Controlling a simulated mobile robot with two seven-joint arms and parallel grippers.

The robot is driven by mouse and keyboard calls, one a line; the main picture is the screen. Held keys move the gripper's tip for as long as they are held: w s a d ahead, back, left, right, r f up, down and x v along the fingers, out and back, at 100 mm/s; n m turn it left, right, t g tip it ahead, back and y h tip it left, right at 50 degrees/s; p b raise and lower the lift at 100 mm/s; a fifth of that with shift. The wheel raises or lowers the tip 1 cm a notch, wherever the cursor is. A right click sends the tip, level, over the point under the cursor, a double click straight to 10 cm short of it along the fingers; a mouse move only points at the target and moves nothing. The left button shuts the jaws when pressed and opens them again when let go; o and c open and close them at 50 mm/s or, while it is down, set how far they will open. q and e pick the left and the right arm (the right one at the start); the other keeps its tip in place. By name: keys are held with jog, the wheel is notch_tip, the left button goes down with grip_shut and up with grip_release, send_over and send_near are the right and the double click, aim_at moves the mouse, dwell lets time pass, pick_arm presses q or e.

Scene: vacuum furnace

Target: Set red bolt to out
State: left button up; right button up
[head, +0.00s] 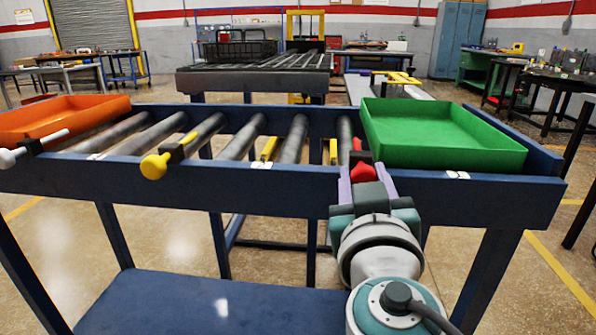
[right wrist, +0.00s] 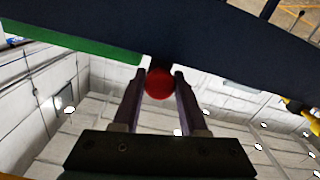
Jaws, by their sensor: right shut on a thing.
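The red bolt (head: 363,173) is at the near rail of the roller table, left of the green tray. In the right wrist view its round red head (right wrist: 159,83) sits between the two fingers of my right gripper (right wrist: 160,98). That gripper also shows in the head view (head: 362,184), shut on the red bolt from the near side. The fingers hide part of the bolt, so how far it sticks out is hard to tell. My left gripper is not in view.
A yellow bolt (head: 155,166) and a white bolt (head: 10,157) stick out along the same blue rail (head: 270,190). A green tray (head: 450,150) lies on the right end of the rollers and an orange tray (head: 60,115) on the left end. Bare rollers lie between them.

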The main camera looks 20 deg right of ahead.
grip_shut()
dwell(0.8)
